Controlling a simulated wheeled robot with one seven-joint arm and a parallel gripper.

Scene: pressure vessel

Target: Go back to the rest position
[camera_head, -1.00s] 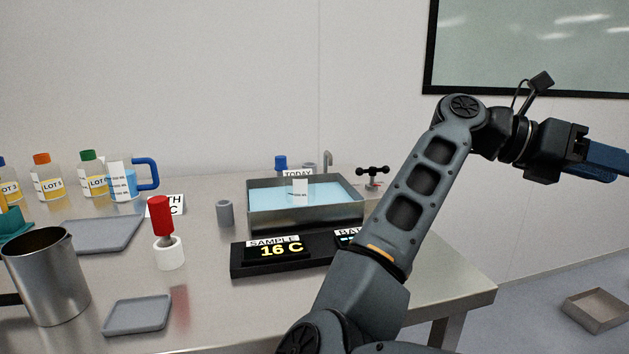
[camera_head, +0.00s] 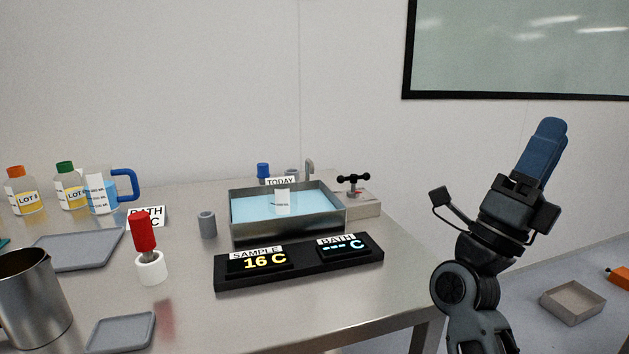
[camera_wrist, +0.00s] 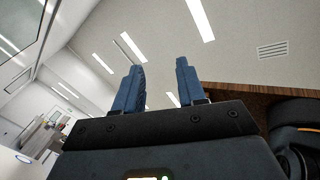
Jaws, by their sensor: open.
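My gripper (camera_head: 541,150) is raised to the right of the table, with its blue fingers pointing up. In the wrist view the two blue fingers (camera_wrist: 160,85) stand apart with nothing between them, and the ceiling lights show behind. My gripper is clear of everything on the table. My arm is folded upright beyond the table's right edge.
The steel table (camera_head: 190,310) carries a water bath (camera_head: 250,207), a black display (camera_head: 300,268), a red-handled tool in a white holder (camera_head: 150,267), a steel pitcher (camera_head: 35,300), a blue-handled jug (camera_head: 102,196) and bottles. A tray (camera_head: 572,303) lies on the floor at right.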

